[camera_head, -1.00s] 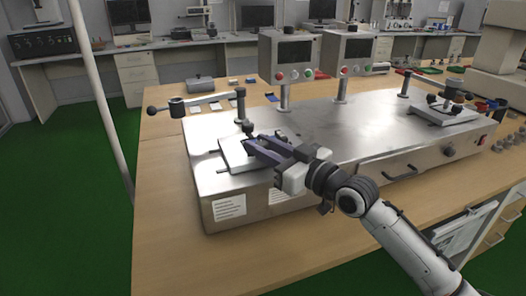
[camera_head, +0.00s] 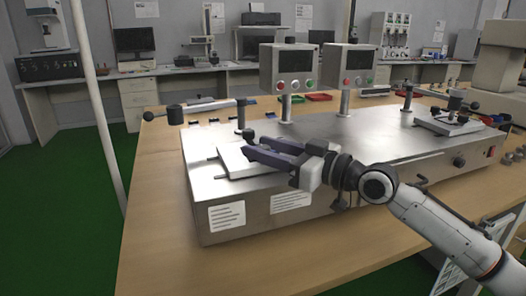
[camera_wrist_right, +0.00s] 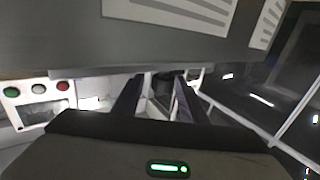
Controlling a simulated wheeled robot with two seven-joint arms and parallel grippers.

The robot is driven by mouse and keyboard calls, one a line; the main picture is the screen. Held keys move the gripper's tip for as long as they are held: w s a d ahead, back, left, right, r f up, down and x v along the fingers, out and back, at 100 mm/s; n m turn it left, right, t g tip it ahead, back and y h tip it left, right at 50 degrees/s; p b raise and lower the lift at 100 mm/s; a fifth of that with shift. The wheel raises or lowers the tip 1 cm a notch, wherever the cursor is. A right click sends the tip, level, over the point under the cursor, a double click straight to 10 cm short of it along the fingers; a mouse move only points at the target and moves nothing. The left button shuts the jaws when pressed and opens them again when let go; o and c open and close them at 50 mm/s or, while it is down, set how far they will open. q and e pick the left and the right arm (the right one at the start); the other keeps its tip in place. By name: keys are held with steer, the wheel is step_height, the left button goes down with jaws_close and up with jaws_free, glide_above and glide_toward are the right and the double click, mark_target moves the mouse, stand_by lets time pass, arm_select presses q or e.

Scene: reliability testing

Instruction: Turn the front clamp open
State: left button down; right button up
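The front clamp shows at the left end of the steel machine (camera_head: 350,130) in the head view, as a pale plate (camera_head: 236,168) with a dark knob (camera_head: 247,133) by its rear edge. My right gripper (camera_head: 250,148) is over the plate, with its fingertips close to the knob. In the right wrist view, its two fingers (camera_wrist_right: 160,92) are apart, with a dark upright part (camera_wrist_right: 163,86) between their tips. I cannot tell whether they touch it. My left gripper is not in view.
A second clamp (camera_head: 447,122) is at the right end. The wooden table (camera_head: 152,225) is bare at front left.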

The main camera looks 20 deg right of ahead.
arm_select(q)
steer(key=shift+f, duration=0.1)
arm_select(e)
steer(key=shift+f, duration=0.1)
steer(key=shift+s, duration=0.1)
steer(key=shift+s+d, duration=0.2)
arm_select(q)
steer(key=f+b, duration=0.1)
steer(key=b, duration=0.1)
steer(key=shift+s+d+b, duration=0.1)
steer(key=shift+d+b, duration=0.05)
steer(key=shift+b, duration=0.2)
arm_select(e)
steer(key=v, duration=0.9)
steer(key=shift+s+d, duration=0.15)
steer(key=shift+s, duration=0.05)
steer(key=shift+s, duration=0.1)
